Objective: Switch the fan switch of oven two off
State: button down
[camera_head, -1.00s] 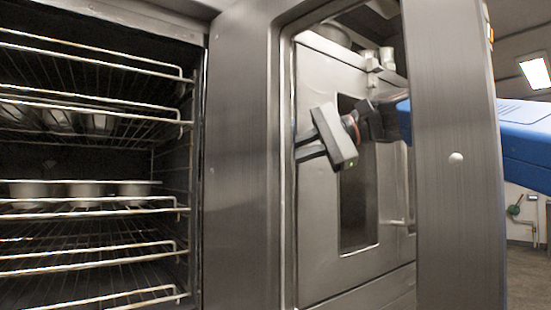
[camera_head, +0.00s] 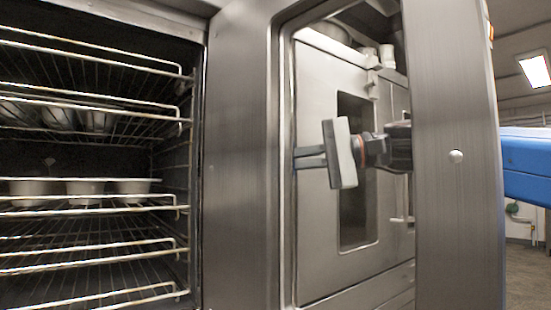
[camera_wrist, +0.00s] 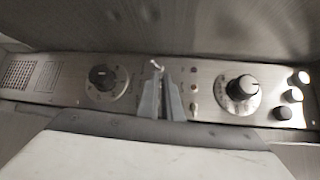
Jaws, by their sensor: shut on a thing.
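In the wrist view, a small metal toggle switch (camera_wrist: 157,65) stands on a steel control panel (camera_wrist: 55,87), between two black knobs. My gripper (camera_wrist: 168,84) has its fingers close together at this switch and is shut on it; the fingertips hide its base. No label is readable, so I cannot tell which oven the panel belongs to. In the head view, my gripper (camera_head: 297,158) shows through the door window, its fingers pointing left; the switch is hidden there.
A left knob (camera_wrist: 102,76) and a right knob (camera_wrist: 242,87) flank the fingers, with small lights beside them. An open oven (camera_head: 190,120) with wire racks and tins is at the left. Its steel door (camera_head: 455,220) stands between the camera and my arm.

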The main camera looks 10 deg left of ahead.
jog(key=shift+w+a+f+n+g+y, duration=0.1)
jog(key=shift+f+n+g+y, duration=0.15)
jog(key=shift+f+n+y, duration=0.5)
jog(key=shift+f+n+g+y, duration=0.3)
jog(key=shift+n+y, duration=0.6)
jog(key=shift+n, duration=0.35)
jog(key=shift+w+a+f+n+g+y, duration=0.1)
jog(key=shift+f+n+g+y, duration=0.15)
jog(key=shift+f+n+y, duration=0.5)
jog(key=shift+r+n, duration=0.2)
jog(key=shift+n, duration=0.25)
jog(key=c, duration=2.2)
grip_release()
jog(key=shift+s, duration=0.1)
jog(key=v, duration=1.7)
jog(key=shift+d+f, duration=0.15)
jog(key=shift+f, duration=0.15)
